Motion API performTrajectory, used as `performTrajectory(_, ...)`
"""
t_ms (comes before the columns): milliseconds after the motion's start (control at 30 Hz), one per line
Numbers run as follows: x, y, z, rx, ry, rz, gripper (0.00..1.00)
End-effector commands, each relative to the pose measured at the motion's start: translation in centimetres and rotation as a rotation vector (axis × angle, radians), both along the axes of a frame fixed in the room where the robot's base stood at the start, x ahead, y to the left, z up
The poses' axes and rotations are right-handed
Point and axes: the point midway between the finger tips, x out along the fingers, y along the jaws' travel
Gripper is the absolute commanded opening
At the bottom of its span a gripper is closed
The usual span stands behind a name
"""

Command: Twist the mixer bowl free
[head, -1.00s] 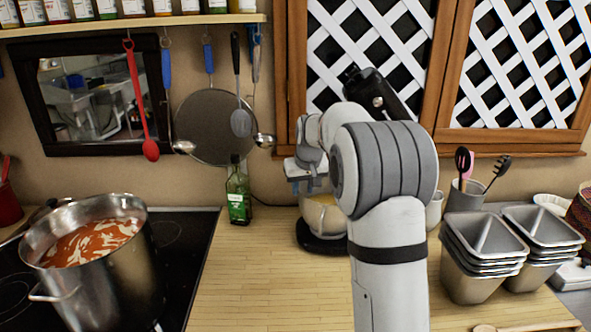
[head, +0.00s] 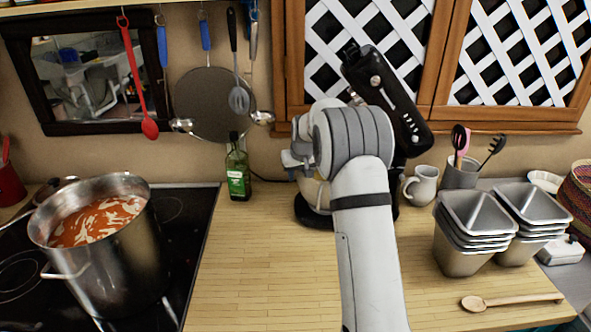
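The stand mixer stands at the back of the wooden counter. Its black head (head: 385,95) is tilted up. The mixer bowl (head: 315,192) is light-coloured and shows only as a sliver to the left of my arm, above the black mixer base (head: 308,212). My arm covers most of the bowl and base. My gripper (head: 294,160) is at the bowl's upper left, mostly hidden behind my wrist. I cannot tell whether its fingers touch the bowl rim or whether they are open or shut.
A large pot (head: 100,245) of red soup stands on the stove at left. A green bottle (head: 238,170) is left of the mixer. A white mug (head: 421,186), stacked metal tins (head: 470,235) and a wooden spoon (head: 510,301) are at right. The front counter is clear left of my arm.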

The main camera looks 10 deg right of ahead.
Motion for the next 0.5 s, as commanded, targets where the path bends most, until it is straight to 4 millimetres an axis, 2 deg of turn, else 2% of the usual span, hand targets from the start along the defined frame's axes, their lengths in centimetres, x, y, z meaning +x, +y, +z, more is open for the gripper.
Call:
performTrajectory(167, -0.01, -0.03, 0.01, 0.0, 0.0, 0.0, 0.29)
performTrajectory(500, -0.03, -0.08, 0.02, 0.0, 0.0, -0.001, 0.02)
